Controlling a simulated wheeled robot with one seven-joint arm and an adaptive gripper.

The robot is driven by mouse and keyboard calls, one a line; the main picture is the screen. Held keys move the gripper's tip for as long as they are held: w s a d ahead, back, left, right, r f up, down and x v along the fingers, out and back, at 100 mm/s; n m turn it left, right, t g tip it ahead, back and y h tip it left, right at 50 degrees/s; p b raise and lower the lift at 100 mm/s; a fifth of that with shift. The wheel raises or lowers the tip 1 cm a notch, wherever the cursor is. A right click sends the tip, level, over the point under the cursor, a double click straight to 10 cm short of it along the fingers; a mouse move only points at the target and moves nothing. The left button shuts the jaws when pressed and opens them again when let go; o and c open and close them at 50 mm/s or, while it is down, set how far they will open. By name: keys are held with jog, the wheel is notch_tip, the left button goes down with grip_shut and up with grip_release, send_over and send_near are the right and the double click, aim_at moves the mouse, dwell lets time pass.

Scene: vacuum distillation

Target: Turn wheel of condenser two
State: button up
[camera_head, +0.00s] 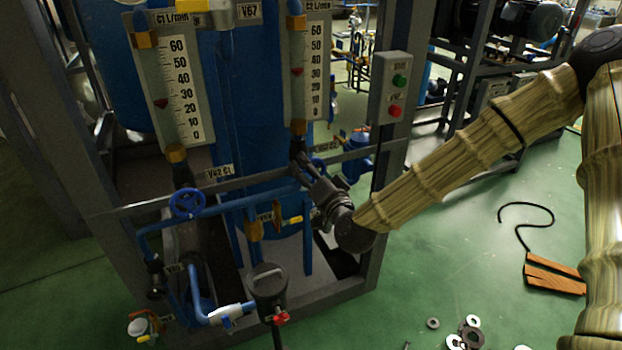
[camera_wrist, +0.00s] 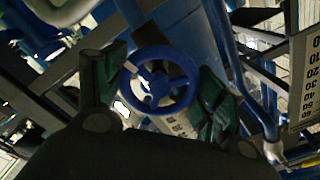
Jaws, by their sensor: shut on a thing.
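The blue handwheel of condenser two (camera_wrist: 159,84) is in the middle of the wrist view, with its round rim and spokes facing the camera. My gripper (camera_wrist: 161,88) has one dark green-padded finger on each side of this wheel and is shut on it. In the head view my gripper (camera_head: 304,170) reaches the pipe frame just below the C2 flow gauge (camera_head: 307,70). There the wheel is mostly hidden behind the gripper, and how far it is turned cannot be told.
A second blue handwheel (camera_head: 187,203) stands to the left, below the C1 gauge (camera_head: 172,85). A control box (camera_head: 390,88) with green and red buttons is mounted on the right post. A brown board (camera_head: 553,274) and several loose washers lie on the green floor at right.

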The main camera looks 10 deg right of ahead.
jog(key=shift+m+b, duration=1.1)
jog(key=shift+m, duration=1)
jog(key=shift+d, duration=0.1)
jog(key=o, duration=1)
jog(key=shift+v, duration=3.75)
